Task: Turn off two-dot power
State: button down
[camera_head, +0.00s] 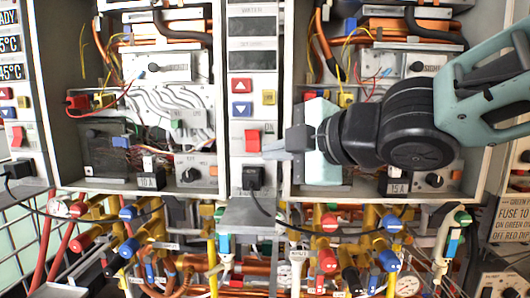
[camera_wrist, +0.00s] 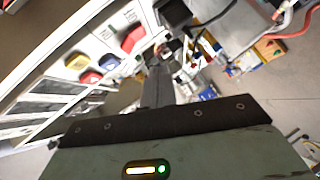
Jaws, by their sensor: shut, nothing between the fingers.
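A red power switch (camera_head: 252,140) sits on the white control strip in the middle of the head view, below the red, yellow and blue buttons. In the wrist view a red switch (camera_wrist: 133,39) shows above and left of my fingers. My gripper (camera_head: 268,151) is shut and empty, its tips pointing left close to the lower right of the middle switch. I cannot tell if they touch it. In the wrist view my gripper (camera_wrist: 160,55) points up the picture. Another red switch (camera_head: 17,137) is on the left strip. I cannot make out any dot marks.
The middle strip's display (camera_head: 253,27) is dark; the left strip's display (camera_head: 10,43) is lit. A black plug (camera_head: 253,178) with a cable is below the middle switch. Open heater cabinets with wiring flank the strip. Pipes and coloured valves (camera_head: 328,258) crowd the space below.

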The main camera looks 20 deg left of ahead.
jog(key=s+d, duration=0.2)
jog(key=d, duration=0.1)
jog(key=s+d, duration=0.1)
jog(key=shift+d, duration=0.4)
jog(key=shift+w+f, duration=0.1)
